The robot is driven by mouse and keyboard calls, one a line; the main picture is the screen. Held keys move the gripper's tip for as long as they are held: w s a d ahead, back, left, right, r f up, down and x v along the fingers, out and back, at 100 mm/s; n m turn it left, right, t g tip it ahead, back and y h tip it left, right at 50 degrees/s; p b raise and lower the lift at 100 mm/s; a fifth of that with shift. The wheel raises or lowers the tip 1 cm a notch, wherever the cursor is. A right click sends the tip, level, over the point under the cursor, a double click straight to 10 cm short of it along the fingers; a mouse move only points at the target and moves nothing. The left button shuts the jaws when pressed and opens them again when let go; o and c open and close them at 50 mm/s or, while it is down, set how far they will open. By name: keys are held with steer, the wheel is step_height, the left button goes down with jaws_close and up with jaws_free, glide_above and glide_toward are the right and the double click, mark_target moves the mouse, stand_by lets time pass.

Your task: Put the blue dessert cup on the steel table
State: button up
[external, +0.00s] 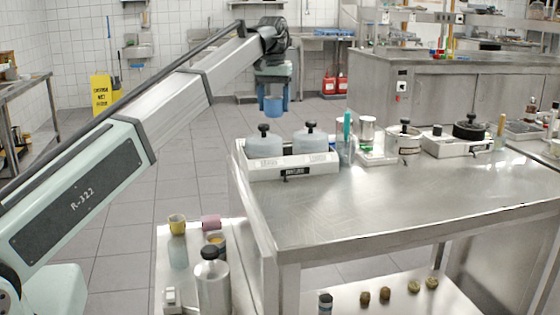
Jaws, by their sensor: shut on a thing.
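My gripper (274,92) hangs pointing down at the upper middle of the external view. It is shut on the blue dessert cup (273,105), whose lower part shows between and below the fingers. The cup looks upright and is held in the air, with the tiled floor behind it in the picture. The steel table (370,215) fills the right and centre. In the picture, the cup shows above the table's far left part, apart from it. How far it is from the table in depth I cannot tell.
A white tray with two grey lidded containers (265,148) stands at the table's far left corner. Jars and scales line the far edge. The table's front and middle are clear. A lower side surface holds a yellow cup (177,223), a pink cup (211,223) and a grey bottle (212,285).

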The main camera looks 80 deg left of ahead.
steer(key=w+d+f+m, duration=0.1)
steer(key=w+d+m, duration=0.15)
steer(key=d, duration=0.95)
steer(key=w+d+f+m, duration=0.2)
steer(key=w+d, duration=0.1)
steer(key=d, duration=0.9)
steer(key=w+d+f+m, duration=0.1)
steer(key=w+d+m, duration=0.2)
steer(key=d, duration=0.8)
steer(key=shift+s+d+f, duration=0.1)
steer(key=shift+f, duration=2.2)
steer(key=shift+s+d+f, duration=0.1)
steer(key=shift+f, duration=2.2)
steer(key=shift+f, duration=0.15)
steer(key=o, duration=1.1)
step_height(320, 180, up, 12)
steer(key=shift+a, duration=0.1)
